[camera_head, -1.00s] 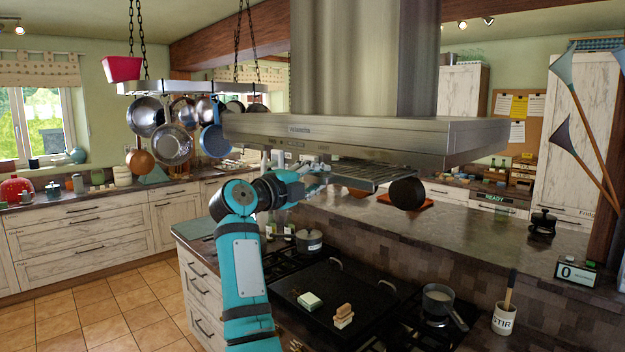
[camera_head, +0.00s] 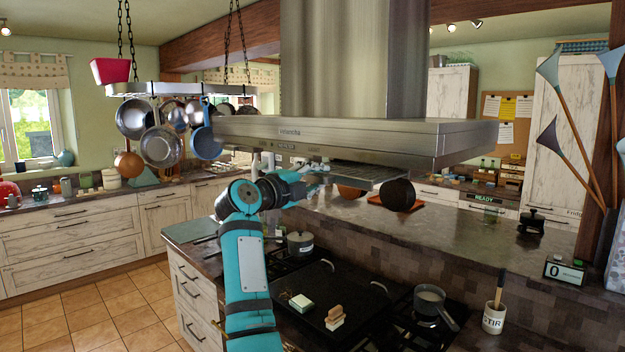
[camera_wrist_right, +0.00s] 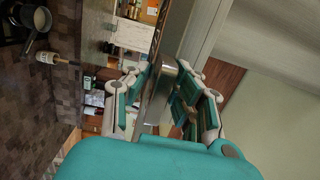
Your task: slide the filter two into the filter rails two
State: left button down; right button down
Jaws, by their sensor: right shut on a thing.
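The filter two (camera_head: 362,175) is a flat, slatted metal panel just under the front of the range hood (camera_head: 400,135). My right gripper (camera_head: 318,172) is shut on its left end, and the hood's lower edge is close above it. The wrist view shows the right fingers (camera_wrist_right: 163,90) around a thin edge, with the hood's pale metal beside them; the held part is hard to make out. The filter rails two are hidden by the hood's front, so I cannot tell whether the filter touches them. My left gripper is out of view.
A dark round pan (camera_head: 397,195) hangs or stands right of the filter. Below are a cooktop (camera_head: 300,272) with pots, a sponge and a brush, and a stone counter (camera_head: 440,225). The pot rack (camera_head: 175,90) with hanging pans is at the left.

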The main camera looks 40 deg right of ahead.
aim_at(348, 168)
jog(key=shift+w+d, duration=0.2)
jog(key=shift+d, duration=2.05)
jog(key=shift+w+d, duration=0.15)
jog(key=shift+d, duration=2.1)
jog(key=shift+d, duration=0.25)
jog(key=shift+w+d, duration=0.2)
jog(key=shift+d, duration=2.3)
jog(key=c, duration=1)
grip_release()
jog(key=shift+r, duration=0.1)
jog(key=shift+s+a+f+b, duration=0.15)
jog(key=shift+a+b, duration=0.5)
jog(key=shift+a, duration=0.9)
jog(key=shift+s+a+b, duration=0.2)
jog(key=shift+a+b, duration=0.25)
jog(key=shift+a, duration=1.05)
jog(key=shift+s+a+b, duration=0.15)
jog(key=shift+a+b, duration=0.25)
jog(key=shift+a, duration=1.1)
jog(key=shift+d, duration=0.1)
